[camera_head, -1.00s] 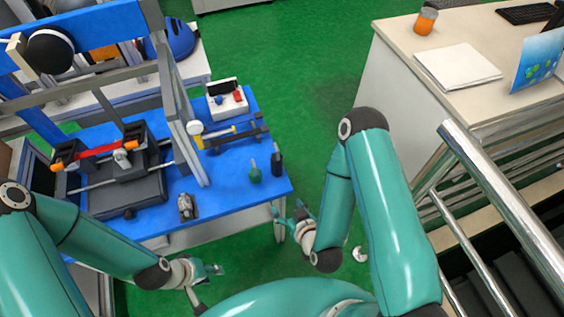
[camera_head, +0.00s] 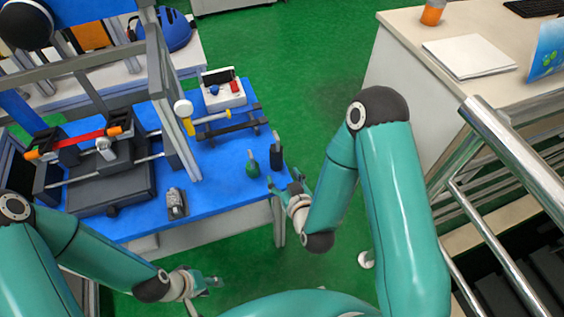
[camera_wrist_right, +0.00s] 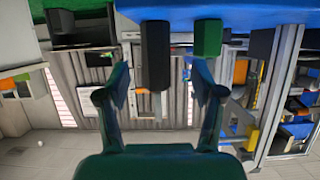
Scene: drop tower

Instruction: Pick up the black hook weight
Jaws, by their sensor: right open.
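The black hook weight (camera_head: 277,157) stands upright near the right edge of the blue table. In the right wrist view, which appears upside down, the black weight (camera_wrist_right: 156,55) lies between the lines of my two fingers, beyond their tips; its thin grey hook shows below its body. A green hook weight (camera_head: 252,170) stands close beside it; it also shows in the right wrist view (camera_wrist_right: 207,38). My right gripper (camera_head: 284,180) is open and empty, just short of the black weight. My left gripper (camera_head: 208,281) is low at the front, away from the weights; its jaw gap is unclear.
The blue table (camera_head: 235,195) carries a grey frame post (camera_head: 165,110), a dark rail rig (camera_head: 105,180), a small metal part (camera_head: 176,203) and a white switch box (camera_head: 223,92). A beige desk (camera_head: 405,60) and metal railings (camera_head: 515,155) stand on the right. Green floor lies between.

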